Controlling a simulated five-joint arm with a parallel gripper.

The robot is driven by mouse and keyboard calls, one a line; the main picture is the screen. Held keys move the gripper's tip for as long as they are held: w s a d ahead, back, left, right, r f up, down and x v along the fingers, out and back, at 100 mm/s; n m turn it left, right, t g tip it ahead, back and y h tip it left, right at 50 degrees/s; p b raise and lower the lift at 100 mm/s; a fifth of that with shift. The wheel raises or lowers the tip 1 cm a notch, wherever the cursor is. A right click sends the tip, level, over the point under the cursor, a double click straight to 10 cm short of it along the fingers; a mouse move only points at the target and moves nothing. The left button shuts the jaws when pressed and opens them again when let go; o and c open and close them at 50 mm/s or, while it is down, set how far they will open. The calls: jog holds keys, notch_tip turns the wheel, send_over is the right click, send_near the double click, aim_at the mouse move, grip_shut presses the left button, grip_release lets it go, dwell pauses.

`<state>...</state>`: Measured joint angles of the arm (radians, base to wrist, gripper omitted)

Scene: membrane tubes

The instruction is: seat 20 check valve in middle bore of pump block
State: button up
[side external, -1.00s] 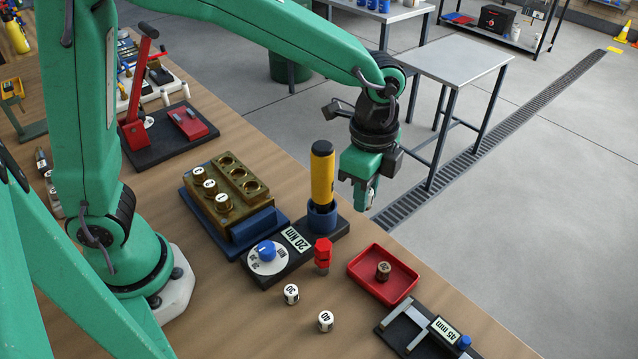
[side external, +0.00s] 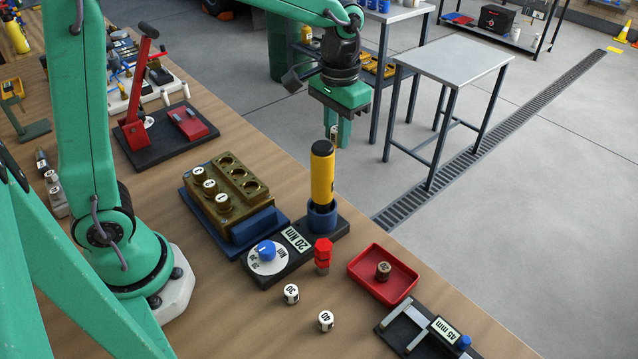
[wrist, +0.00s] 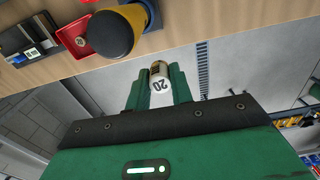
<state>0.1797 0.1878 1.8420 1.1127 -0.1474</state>
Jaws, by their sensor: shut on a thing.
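My gripper (side external: 337,130) is high in the side view, just behind and above the yellow-handled driver. It is shut on the 20 check valve, whose white end marked 20 (wrist: 160,85) faces the wrist camera between the two green fingers. Only a small part of the valve shows in the side view. The brass pump block (side external: 237,214) sits on a blue base at the left. One row holds three white-topped valves (side external: 210,187). The other row has three open bores, with the middle bore (side external: 239,173) empty. My gripper is well to the right of the block and above it.
The upright yellow driver (side external: 322,175) stands between my gripper and the block's right side. A red hex piece (side external: 323,256) stands nearby. The 30 valve (side external: 291,294), 40 valve (side external: 326,320) and red tray (side external: 355,265) with a brown valve are in front.

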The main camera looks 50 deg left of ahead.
jog(key=shift+a, duration=0.15)
jog(key=shift+r, duration=0.2)
jog(key=shift+r, duration=0.2)
jog(key=r, duration=0.4)
jog(key=shift+s+d+r, duration=0.25)
jog(key=shift+d, duration=0.1)
jog(key=s+d+m, duration=0.1)
jog(key=s+d, duration=0.5)
jog(key=s, duration=0.6)
jog(key=s+d+m, duration=0.1)
jog(key=s+d, duration=0.5)
jog(key=s, duration=0.5)
notch_tip(320, 180, down, 16)
jog(key=shift+s+d, duration=0.15)
jog(key=shift+s, duration=0.25)
